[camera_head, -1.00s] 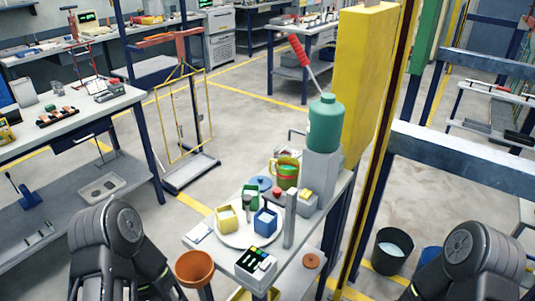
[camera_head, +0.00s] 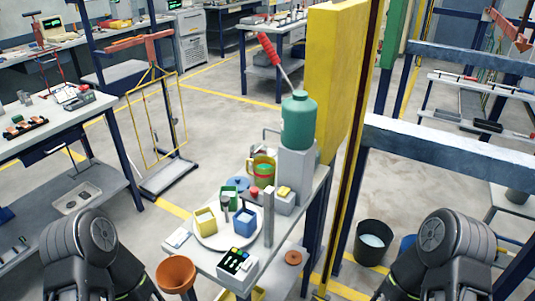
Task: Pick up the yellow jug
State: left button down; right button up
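The yellow jug (camera_head: 262,168) appears to be the yellow-rimmed vessel on the small table, with green and red showing on or in it. Only dark links of my two arms show, at the bottom left and bottom right. Both are well apart from the jug. My gripper fingers are not in view.
The small grey table (camera_head: 208,258) holds a white plate (camera_head: 214,239) with yellow, green and blue cups, and a grey upright post (camera_head: 268,215). An orange pot (camera_head: 176,274) stands at the near left. A yellow panel (camera_head: 335,90) rises behind. Floor is open at left.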

aim_at(263, 175)
jog(key=k+j+z, duration=0.15)
jog(key=j+z, duration=0.15)
jog(key=j, duration=0.2)
jog(key=k+j+z, duration=0.25)
jog(key=j, duration=0.25)
jog(key=k+j+z, duration=0.3)
jog(key=j, duration=0.15)
jog(key=k+j+z, duration=0.25)
jog(key=j, duration=0.15)
jog(key=i, duration=0.05)
